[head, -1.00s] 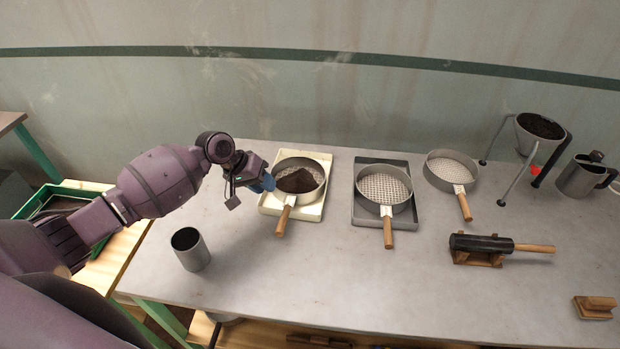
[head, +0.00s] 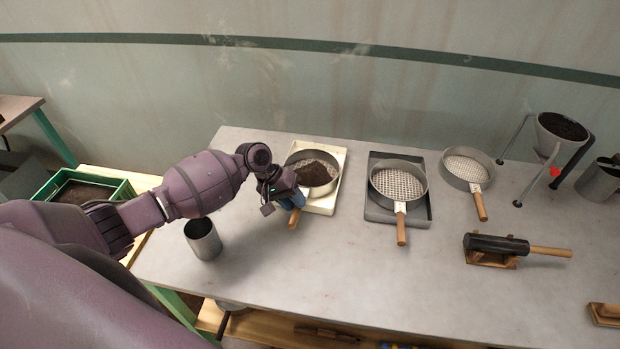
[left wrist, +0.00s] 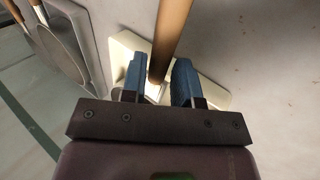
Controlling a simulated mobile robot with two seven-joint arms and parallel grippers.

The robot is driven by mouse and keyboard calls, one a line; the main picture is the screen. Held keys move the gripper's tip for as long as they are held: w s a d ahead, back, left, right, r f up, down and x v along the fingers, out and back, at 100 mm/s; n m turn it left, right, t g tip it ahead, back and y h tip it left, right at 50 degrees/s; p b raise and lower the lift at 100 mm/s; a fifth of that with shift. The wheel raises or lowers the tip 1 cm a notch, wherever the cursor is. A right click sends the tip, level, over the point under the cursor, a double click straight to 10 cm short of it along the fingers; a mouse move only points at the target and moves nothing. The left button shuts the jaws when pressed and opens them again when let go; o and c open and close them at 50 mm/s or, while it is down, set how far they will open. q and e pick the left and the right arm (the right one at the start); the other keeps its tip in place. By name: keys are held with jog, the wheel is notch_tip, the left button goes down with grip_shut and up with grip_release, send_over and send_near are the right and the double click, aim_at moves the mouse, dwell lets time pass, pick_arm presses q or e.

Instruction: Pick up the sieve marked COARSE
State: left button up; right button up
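Three round metal sieves with wooden handles are on the bench; none of their labels is legible, so I cannot tell which reads COARSE. The left sieve (head: 291,160) holds dark soil and sits on a cream tray (head: 328,203). The middle sieve (head: 398,184), with a wide mesh, sits on a grey tray. The right sieve (head: 467,167), with a finer-looking mesh, is on the bench. My left gripper (head: 291,204) is at the left sieve's handle (head: 295,217). In the left wrist view, the open fingers (left wrist: 160,72) stand either side of this handle (left wrist: 170,35). My right gripper is out of view.
A metal cup (head: 203,241) stands near my left forearm. A black roller with a wooden handle (head: 550,252) rests on a wooden stand at the right. A soil-filled funnel (head: 561,133) stands at the back right. The front of the bench is mostly clear.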

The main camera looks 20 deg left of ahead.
pick_arm(q)
jog(key=x, duration=0.4)
jog(key=shift+s, duration=0.1)
grip_shut()
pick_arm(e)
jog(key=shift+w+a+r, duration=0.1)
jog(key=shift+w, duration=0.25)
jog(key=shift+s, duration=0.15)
